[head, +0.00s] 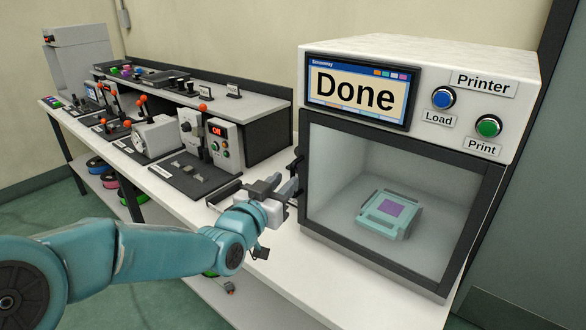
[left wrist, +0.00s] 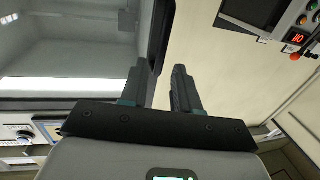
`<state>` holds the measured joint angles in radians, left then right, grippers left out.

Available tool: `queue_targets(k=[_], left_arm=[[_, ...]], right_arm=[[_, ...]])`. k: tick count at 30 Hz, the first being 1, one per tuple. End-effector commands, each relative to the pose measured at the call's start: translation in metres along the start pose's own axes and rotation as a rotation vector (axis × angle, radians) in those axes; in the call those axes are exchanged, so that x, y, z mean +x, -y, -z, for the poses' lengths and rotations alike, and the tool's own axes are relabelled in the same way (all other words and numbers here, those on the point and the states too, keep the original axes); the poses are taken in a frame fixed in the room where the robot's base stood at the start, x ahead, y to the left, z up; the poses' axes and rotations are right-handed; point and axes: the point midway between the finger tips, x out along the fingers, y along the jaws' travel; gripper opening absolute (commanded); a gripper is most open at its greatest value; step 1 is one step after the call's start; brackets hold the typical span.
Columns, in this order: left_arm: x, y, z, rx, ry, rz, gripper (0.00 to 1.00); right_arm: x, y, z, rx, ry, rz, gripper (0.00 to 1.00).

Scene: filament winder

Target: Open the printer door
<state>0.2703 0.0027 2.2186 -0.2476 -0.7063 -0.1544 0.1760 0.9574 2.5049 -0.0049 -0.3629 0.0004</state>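The white printer (head: 420,52) stands at the right, its screen reading "Done". Its door (head: 398,150), a dark frame around a clear pane, is shut. Through the pane I see a pale green printed part with a purple patch (head: 388,212). The dark door handle (head: 298,166) is on the door's left side. My left gripper (head: 290,187) is at the handle. In the left wrist view its two fingers (left wrist: 160,72) are apart, and the dark handle (left wrist: 160,35) runs down to the gap between their tips. I cannot tell whether they touch it. My right gripper is not in view.
The blue Load button (head: 443,98) and green Print button (head: 488,127) are on the printer's front. A winder machine with a red display (head: 222,140) and several other devices line the white table to the left. The table front below the door is clear.

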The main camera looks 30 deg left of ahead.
Motion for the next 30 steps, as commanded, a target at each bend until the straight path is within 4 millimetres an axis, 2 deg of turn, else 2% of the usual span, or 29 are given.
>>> queue_targets(k=[3,7,12,19,20,22,30], left_arm=[[0.025,0.000,0.001,0.000,0.002,-0.001,0.31],[0.042,0.000,0.001,0.000,0.001,0.000,0.31],[0.052,0.000,0.000,0.000,0.000,0.001,0.31],[0.052,0.000,0.000,0.000,-0.001,0.001,0.31],[0.052,0.000,0.000,0.000,-0.001,0.001,0.24],[0.052,0.000,0.000,0.000,0.000,0.001,0.01],[0.051,0.001,0.000,0.000,0.000,0.001,0.00]], right_arm=[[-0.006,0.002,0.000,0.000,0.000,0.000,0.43],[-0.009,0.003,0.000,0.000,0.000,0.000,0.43],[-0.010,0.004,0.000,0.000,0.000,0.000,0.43],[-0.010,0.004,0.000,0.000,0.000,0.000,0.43],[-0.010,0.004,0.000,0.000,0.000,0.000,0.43],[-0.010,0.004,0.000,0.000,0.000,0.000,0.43],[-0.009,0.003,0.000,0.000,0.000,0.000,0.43]])
